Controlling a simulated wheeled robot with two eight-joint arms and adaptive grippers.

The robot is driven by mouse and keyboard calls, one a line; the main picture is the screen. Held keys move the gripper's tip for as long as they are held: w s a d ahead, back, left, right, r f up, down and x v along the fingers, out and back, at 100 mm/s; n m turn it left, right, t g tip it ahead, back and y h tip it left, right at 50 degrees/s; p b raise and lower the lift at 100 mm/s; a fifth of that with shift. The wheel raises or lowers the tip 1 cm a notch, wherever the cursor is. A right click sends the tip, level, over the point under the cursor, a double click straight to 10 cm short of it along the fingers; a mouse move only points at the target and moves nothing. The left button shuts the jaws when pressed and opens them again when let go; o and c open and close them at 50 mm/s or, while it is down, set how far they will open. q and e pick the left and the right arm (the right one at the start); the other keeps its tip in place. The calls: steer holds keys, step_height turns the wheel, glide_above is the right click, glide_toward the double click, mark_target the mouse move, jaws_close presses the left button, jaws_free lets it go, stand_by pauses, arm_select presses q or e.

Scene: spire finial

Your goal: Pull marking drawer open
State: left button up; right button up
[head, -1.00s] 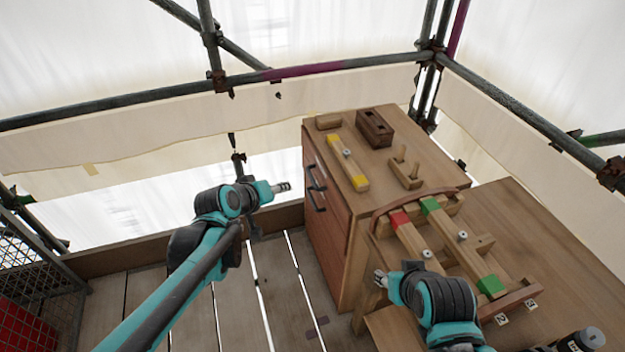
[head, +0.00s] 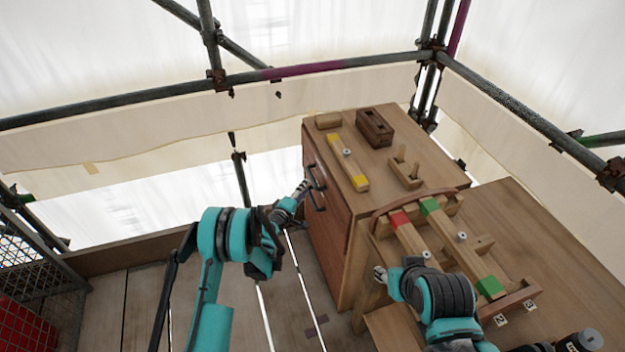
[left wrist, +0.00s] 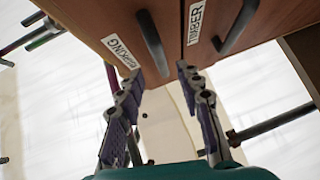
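The marking drawer (left wrist: 100,14) shows in the left wrist view as a reddish-brown front with a white "MARKING" label and a dark bar handle (left wrist: 152,42). It looks closed, nearly level with the "TIMBER" drawer (left wrist: 235,12) beside it. My left gripper (left wrist: 161,72) is open, its fingers on either side of the near end of the marking handle. I cannot tell whether they touch it. In the head view my left gripper (head: 302,187) is at the cabinet's drawer handles. My right gripper (head: 380,273) hovers by the workbench, too small to read its opening.
The wooden cabinet (head: 345,270) carries a yellow-ended bar (head: 347,162), a dark block (head: 375,128) and a pegged piece (head: 405,172). A bench at right holds red- and green-ended bars. Scaffold tubes and sheeting surround the plank floor. A mesh crate (head: 40,270) stands at left.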

mark_target(312, 177)
arm_select(q)
steer(key=b+x, duration=0.2)
steer(key=x, duration=0.5)
steer(key=shift+w+d+f, duration=0.15)
steer(key=shift+w, duration=0.1)
jaws_close()
